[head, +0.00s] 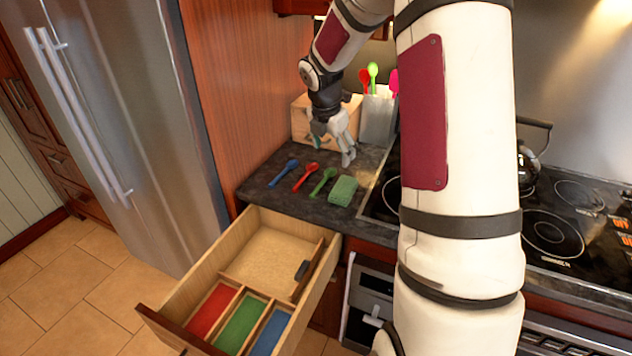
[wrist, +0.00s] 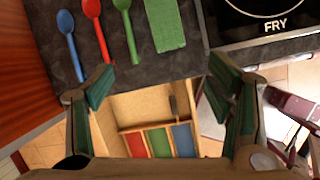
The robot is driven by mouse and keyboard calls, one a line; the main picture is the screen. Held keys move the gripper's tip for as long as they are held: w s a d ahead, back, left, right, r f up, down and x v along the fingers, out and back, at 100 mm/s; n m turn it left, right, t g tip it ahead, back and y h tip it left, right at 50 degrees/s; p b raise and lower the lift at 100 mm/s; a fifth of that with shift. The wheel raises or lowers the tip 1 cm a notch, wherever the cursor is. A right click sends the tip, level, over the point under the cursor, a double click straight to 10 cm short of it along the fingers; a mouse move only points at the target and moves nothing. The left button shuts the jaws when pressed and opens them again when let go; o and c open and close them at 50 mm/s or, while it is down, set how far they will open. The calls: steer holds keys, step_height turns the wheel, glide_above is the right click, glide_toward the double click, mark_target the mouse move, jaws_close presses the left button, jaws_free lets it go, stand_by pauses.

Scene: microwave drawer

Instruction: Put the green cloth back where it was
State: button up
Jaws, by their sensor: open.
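The folded green cloth (head: 343,190) lies on the dark counter, right of the green spoon, near the counter's front edge. In the wrist view the cloth (wrist: 165,26) is at the top middle, beyond my fingertips. My gripper (head: 334,154) is open and empty above the counter, behind the cloth and spoons. In the wrist view my gripper (wrist: 160,92) has its fingers wide apart, with nothing between them. The open drawer (head: 267,262) below the counter has red, green and blue compartments at its front and a larger bare compartment behind them.
A blue spoon (head: 285,172), a red spoon (head: 306,176) and a green spoon (head: 323,181) lie left of the cloth. A small dark object (head: 302,270) is at the drawer's right side. A wooden box (head: 303,118), a utensil holder (head: 377,118) and a stovetop (head: 552,232) border the counter space.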

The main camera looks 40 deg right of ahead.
steer(key=s+a+r+m+t, duration=0.2)
steer(key=s+a+r+m, duration=0.75)
steer(key=a+r, duration=0.45)
steer(key=s+a+r+m+y, duration=0.1)
steer(key=s+a+m, duration=0.4)
steer(key=s, duration=0.4)
steer(key=s+a+r+m+t+y, duration=0.1)
steer(key=s+a+r+m+y, duration=0.1)
steer(key=s+a+m, duration=0.4)
steer(key=s+a, duration=0.1)
steer(key=s, duration=0.1)
steer(key=shift+s+t, duration=0.3)
steer(key=shift+s, duration=0.1)
steer(key=shift+m, duration=0.25)
